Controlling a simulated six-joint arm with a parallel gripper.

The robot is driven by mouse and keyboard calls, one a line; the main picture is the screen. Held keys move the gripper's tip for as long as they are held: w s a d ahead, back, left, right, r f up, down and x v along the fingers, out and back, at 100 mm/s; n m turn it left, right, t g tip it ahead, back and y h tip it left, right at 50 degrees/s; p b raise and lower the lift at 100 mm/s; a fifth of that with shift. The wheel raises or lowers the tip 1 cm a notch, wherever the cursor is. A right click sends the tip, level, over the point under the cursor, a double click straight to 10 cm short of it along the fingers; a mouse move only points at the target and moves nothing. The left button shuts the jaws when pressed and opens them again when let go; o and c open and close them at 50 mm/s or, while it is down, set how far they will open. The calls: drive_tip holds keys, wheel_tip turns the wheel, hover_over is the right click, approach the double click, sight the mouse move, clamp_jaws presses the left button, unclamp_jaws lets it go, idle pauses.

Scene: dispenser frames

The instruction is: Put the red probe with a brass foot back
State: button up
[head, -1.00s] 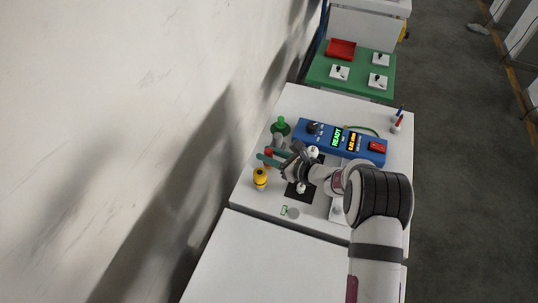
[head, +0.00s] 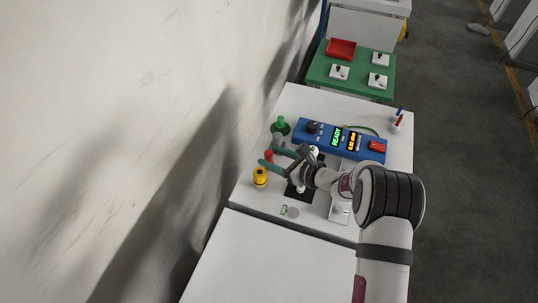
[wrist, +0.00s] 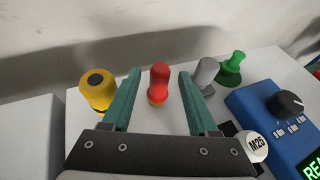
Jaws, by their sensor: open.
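My gripper (wrist: 160,72) is open, with one teal finger on each side of the probe and a visible gap to both. In the head view my gripper (head: 273,158) reaches in from the right. Whether the foot sits in a holder cannot be told.
A yellow bottle (wrist: 97,88) stands left of the probe; a grey piece (wrist: 205,73) and a green flask-like piece (wrist: 232,66) stand right. A blue dispenser (head: 340,141) lies behind my gripper. A holder with pens (head: 396,122) stands at the far right edge.

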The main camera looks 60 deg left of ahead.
drive_tip(key=v, duration=1)
drive_tip(key=shift+w+d+r, duration=0.1)
drive_tip(key=shift+d+r, duration=0.05)
drive_tip(key=d+r+n+h, duration=0.2)
drive_tip(key=d+r+n, duration=0.2)
drive_tip(key=d+r, duration=0.75)
drive_tip(key=s+d+r+n+t+h, duration=0.1)
drive_tip(key=s+d+h, duration=0.3)
drive_tip(key=d, duration=1.1)
drive_tip(key=s+d+r+n+t+h, duration=0.1)
drive_tip(key=s+d+n+t+h, duration=0.2)
drive_tip(key=d, duration=1.2)
drive_tip(key=shift+s+d+r+t+h, duration=0.25)
drive_tip(key=shift+s+t+h, duration=0.15)
drive_tip(key=shift+s+h, duration=0.55)
drive_tip(key=shift+s, duration=0.15)
